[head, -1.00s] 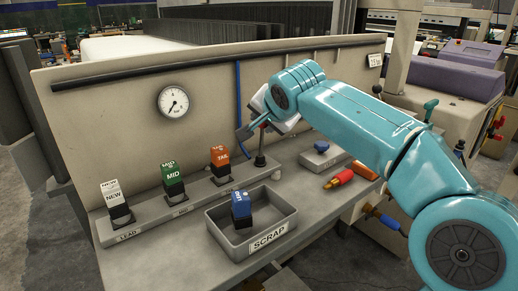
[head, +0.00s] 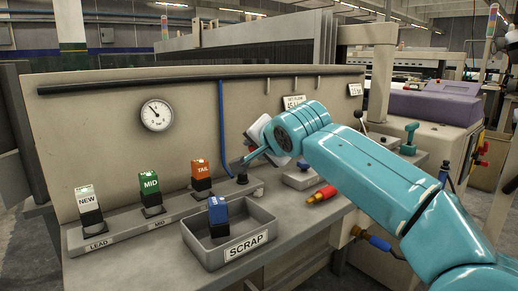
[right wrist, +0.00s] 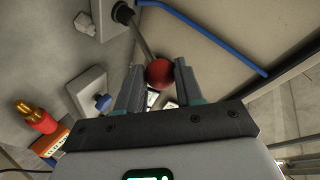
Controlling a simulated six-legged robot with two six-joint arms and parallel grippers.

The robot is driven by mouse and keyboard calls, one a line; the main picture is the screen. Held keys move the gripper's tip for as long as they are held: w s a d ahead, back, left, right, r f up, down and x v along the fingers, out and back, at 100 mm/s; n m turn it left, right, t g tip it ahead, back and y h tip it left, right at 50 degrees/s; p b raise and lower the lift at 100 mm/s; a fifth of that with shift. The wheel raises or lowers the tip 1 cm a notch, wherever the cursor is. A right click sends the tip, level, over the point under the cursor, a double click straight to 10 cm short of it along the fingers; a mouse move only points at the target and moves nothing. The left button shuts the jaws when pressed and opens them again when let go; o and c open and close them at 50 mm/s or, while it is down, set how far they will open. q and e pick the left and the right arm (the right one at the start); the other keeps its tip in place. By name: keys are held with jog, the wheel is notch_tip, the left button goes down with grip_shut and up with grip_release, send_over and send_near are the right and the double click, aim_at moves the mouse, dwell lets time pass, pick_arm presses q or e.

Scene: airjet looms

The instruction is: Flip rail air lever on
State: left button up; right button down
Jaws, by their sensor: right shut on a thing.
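The rail air lever has a red ball knob (right wrist: 158,73) on a thin metal rod (right wrist: 142,36). It rises from a dark round base (head: 242,176) at the right end of the grey rail. My right gripper (head: 255,156) is at the lever, low over the bench. In the right wrist view its two fingers (right wrist: 158,76) stand on either side of the red knob and are shut on it. In the head view the gripper hides the knob and most of the rod. A round pressure gauge (head: 157,115) is on the back panel. My left gripper is out of view.
A grey SCRAP tray (head: 262,222) holding a blue block (head: 218,215) stands in front. White NEW (head: 87,198), green MID (head: 150,187) and orange TAIL (head: 201,175) blocks stand along the rail. A red and brass fitting (head: 320,194) lies right. A blue hose (head: 221,120) hangs behind.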

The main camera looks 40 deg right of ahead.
jog(key=shift+f, duration=0.5)
jog(key=c, duration=1)
grip_release()
jog(key=shift+r, duration=0.15)
jog(key=shift+s, duration=0.1)
jog(key=p+v, duration=0.3)
jog(key=v, duration=1.3)
jog(key=shift+r, duration=0.2)
jog(key=shift+a, duration=0.1)
